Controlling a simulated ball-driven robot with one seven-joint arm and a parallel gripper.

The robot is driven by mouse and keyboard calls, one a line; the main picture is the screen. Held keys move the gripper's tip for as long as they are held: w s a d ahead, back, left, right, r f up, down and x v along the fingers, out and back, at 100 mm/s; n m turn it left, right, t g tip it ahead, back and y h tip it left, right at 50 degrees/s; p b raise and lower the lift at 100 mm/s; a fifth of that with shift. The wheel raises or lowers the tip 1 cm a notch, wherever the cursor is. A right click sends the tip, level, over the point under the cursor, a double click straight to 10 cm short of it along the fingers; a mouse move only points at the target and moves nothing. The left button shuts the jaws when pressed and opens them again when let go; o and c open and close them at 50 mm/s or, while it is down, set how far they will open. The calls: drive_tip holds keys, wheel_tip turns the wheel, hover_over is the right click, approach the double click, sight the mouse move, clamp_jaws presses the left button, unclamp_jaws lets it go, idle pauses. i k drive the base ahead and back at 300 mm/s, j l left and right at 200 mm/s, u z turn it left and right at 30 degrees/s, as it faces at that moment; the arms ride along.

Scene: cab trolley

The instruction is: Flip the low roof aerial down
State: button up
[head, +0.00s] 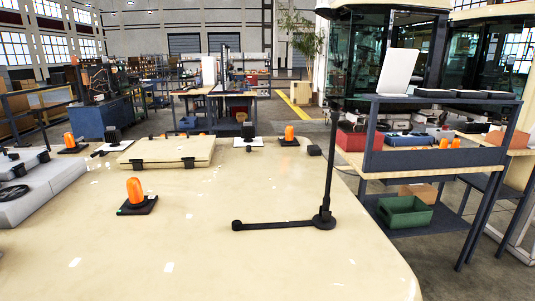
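A black aerial rod (330,160) stands nearly upright from a round black base (324,221) near the right edge of the cream roof (230,262). A second black bar (278,224) lies low along the roof, from that base leftward to a dark knob (237,225). I cannot tell whether the bar and the rod are one piece. Another thin dark rod (41,124) rises, leaning, at the far left. My gripper is not in view.
An orange beacon (135,191) stands on the roof at left, with more beacons (289,133) farther back. A raised hatch (168,152) and a grey unit (38,188) also sit there. A trolley (435,158) stands right of the roof. The front roof is clear.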

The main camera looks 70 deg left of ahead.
sight(334, 116)
drive_tip(key=u, duration=1.45)
drive_tip(key=l, duration=0.25)
drive_tip(key=i, duration=0.05)
